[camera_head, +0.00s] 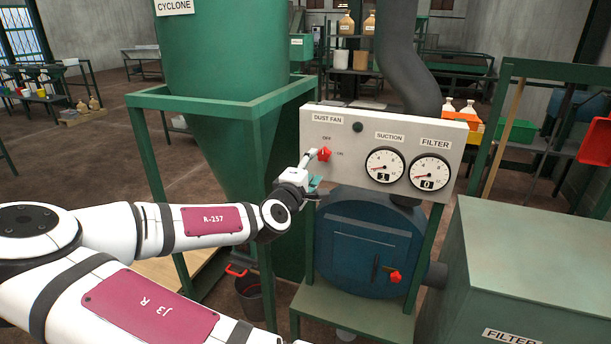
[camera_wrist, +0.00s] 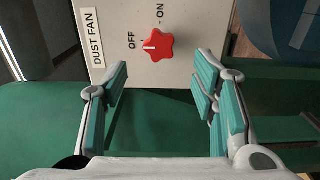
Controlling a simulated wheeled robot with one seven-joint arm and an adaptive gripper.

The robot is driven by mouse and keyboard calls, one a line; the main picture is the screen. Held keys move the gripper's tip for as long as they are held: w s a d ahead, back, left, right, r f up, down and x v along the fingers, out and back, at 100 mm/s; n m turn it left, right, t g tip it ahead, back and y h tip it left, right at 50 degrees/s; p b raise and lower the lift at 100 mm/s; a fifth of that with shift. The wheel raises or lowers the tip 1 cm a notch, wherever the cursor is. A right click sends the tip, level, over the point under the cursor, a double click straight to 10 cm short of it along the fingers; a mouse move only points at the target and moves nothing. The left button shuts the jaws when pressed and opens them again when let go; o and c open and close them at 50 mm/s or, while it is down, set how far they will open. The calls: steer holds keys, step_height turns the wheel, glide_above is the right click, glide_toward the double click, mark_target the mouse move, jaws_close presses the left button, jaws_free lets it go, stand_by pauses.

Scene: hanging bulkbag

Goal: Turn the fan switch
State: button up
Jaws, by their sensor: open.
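The red star-shaped fan switch (camera_head: 324,154) sits on the light control panel (camera_head: 290,118) under the DUST FAN label. It also shows in the wrist view (camera_wrist: 158,45), where its small pale pointer mark appears to face OFF. ON is marked a quarter turn away. My gripper (camera_head: 313,170) is just in front of the panel, close to the switch, partly overlapping it in the head view. In the wrist view my gripper (camera_wrist: 161,78) is open, its teal-padded fingers wide apart. The switch lies beyond the fingertips, roughly between them. Nothing is held.
The green cyclone stand (camera_head: 258,170) is close on the left. A blue drum (camera_head: 368,240) with a red-knobbed handle (camera_head: 395,277) is below.

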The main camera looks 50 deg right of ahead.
steer(key=shift+v, duration=2.35)
